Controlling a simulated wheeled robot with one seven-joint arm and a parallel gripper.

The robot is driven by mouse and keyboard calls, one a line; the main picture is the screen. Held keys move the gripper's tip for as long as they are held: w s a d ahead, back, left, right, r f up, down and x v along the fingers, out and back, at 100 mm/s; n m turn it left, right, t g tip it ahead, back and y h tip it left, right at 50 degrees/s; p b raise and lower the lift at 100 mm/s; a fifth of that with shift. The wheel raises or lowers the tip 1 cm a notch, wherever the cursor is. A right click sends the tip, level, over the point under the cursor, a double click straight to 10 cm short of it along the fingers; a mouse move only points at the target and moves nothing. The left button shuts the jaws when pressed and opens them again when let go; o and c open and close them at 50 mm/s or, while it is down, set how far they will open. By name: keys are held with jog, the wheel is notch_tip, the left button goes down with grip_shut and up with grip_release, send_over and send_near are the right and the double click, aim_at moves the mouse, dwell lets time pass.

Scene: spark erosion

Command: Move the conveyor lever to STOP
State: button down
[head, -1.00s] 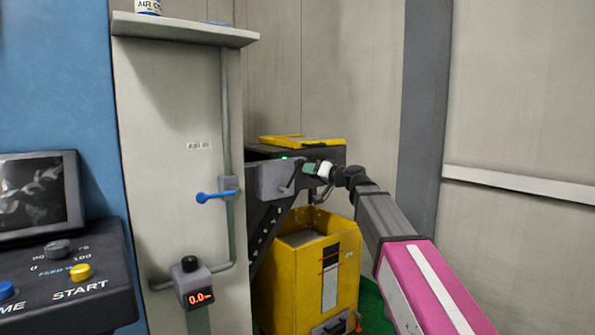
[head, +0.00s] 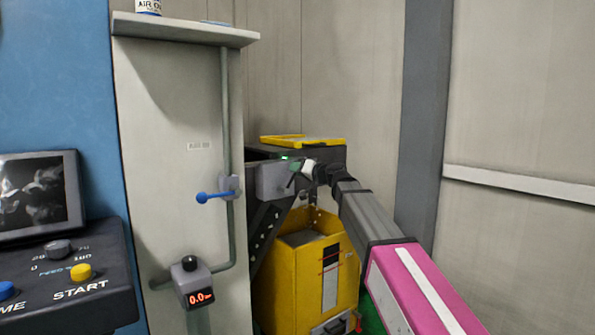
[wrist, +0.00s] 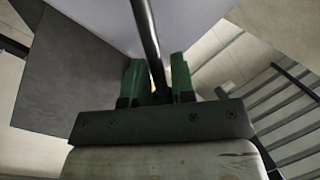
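The conveyor lever is a thin dark rod (wrist: 147,32) that runs down between my two green fingertips in the wrist view. In the head view it is mostly hidden by my gripper (head: 299,172), at the right side of a grey control box (head: 270,181). My gripper (wrist: 158,80) has its fingers apart, one on each side of the rod, with a narrow gap visible. I cannot tell whether either finger touches it. The STOP marking is not readable in either view.
A yellow bin (head: 285,275) stands below the box, under the dark conveyor (head: 262,232). A blue-handled valve (head: 214,196) and a small display box (head: 192,283) sit on the pale cabinet at left. A control panel (head: 70,275) is at far left.

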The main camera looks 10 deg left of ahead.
aim_at(278, 165)
jog(key=shift+s+r, duration=0.1)
jog(key=shift+s+a+r+n+h, duration=0.15)
jog(key=shift+s+a+r+n, duration=0.2)
jog(key=shift+n, duration=0.4)
jog(key=shift+s+a+r+n+h, duration=0.2)
jog(key=shift+s+a+n, duration=0.25)
jog(key=shift+n, duration=0.3)
jog(key=shift+s+a+r+n+h, duration=0.2)
jog(key=shift+s+a+n, duration=0.3)
jog(key=shift+n, duration=0.3)
jog(key=shift+s+a+r+n+h, duration=0.15)
jog(key=shift+s+a+n, duration=0.35)
jog(key=shift+n, duration=0.3)
jog(key=c, duration=1.2)
grip_release()
jog(key=shift+s, duration=0.1)
jog(key=shift+o, duration=0.2)
jog(key=shift+d+f, duration=0.1)
jog(key=v, duration=1)
jog(key=shift+s+d+r, duration=0.15)
jog(key=shift+d+r, duration=0.05)
jog(key=shift+d, duration=0.1)
